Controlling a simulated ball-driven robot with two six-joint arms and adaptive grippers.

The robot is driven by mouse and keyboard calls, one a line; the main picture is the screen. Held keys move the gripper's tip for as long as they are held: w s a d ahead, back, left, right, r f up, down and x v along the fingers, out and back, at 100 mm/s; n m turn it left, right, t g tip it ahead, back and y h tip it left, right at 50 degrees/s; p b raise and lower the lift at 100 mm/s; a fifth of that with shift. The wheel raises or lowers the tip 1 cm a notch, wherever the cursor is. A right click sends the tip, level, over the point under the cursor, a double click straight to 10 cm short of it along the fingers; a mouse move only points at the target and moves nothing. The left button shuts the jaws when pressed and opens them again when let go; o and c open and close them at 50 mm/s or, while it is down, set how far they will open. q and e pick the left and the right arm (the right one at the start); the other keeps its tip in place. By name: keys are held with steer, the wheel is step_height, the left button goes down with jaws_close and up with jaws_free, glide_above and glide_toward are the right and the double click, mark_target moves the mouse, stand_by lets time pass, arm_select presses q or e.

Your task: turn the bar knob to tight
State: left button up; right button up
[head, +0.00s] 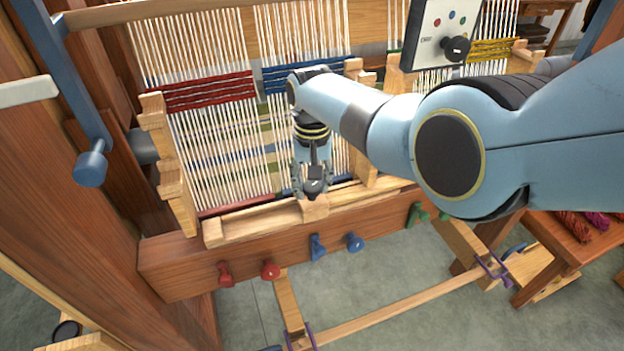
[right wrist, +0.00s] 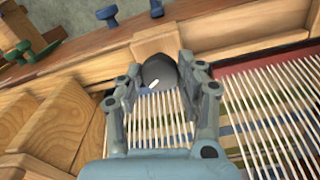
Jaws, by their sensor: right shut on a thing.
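The bar knob (right wrist: 158,70) is a dark round knob with a white mark, on a wooden block (right wrist: 165,42) at the loom's front beam. In the right wrist view its white mark faces the lower side of the picture. My right gripper (right wrist: 163,76) has its two fingers on either side of the knob and is shut on it. In the head view my right gripper (head: 313,184) points down at the block, and its fingers hide much of the knob. Any labels around the knob are too small or hidden to read. My left gripper is not in view.
Red (head: 270,269), blue (head: 355,242) and green pegs line the front beam (head: 190,262). White warp threads surround the gripper. A stool with yarn skeins (head: 572,227) stands right.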

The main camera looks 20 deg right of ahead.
mark_target(312, 186)
steer(key=m, duration=0.5)
steer(key=shift+m+p, duration=0.3)
steer(key=shift+m, duration=0.1)
stand_by(0.4)
steer(key=o, duration=1.2)
steer(key=shift+c, duration=0.2)
steer(key=shift+r, duration=0.1)
step_height(312, 186, up, 12)
